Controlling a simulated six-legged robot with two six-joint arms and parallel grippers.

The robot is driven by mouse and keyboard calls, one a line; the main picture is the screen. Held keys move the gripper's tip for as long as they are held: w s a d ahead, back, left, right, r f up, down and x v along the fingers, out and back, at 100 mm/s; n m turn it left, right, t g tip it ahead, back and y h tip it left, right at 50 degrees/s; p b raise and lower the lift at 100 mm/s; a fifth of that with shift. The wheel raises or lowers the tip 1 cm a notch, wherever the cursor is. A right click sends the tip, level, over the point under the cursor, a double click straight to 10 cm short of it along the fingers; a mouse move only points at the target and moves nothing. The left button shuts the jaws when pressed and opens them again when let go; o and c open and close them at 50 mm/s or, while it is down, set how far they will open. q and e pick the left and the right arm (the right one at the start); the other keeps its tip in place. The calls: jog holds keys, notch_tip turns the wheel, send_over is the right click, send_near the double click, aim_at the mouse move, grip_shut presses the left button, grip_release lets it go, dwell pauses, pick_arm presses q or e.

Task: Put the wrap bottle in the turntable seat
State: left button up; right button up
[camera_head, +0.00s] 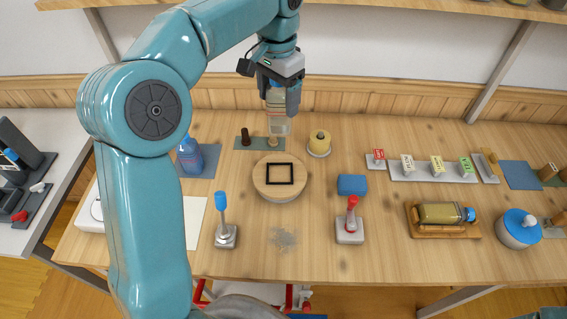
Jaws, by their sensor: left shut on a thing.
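My left gripper (280,92) is shut on a clear bottle with a pinkish band, which looks like the wrap bottle (278,122). It hangs upright, and its upper part is hidden by the fingers. The turntable (262,187) is a round wooden disc on a pale base in the middle of the bench. Its seat is a black square frame (280,184) on top, and it is empty. In the picture the bottle is above and behind the seat, apart from it. My right gripper is out of view.
A blue bottle (190,158) stands left. A jar (440,213) lies in a wooden cradle.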

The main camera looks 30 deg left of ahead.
pick_arm(q)
jog(key=f, duration=1.8)
jog(key=shift+w+a+f+b, duration=0.1)
jog(key=shift+a+f+b, duration=0.15)
jog(key=shift+b, duration=0.1)
jog(key=o, duration=1.3)
jog(key=shift+f, duration=0.1)
jog(key=shift+c, duration=0.2)
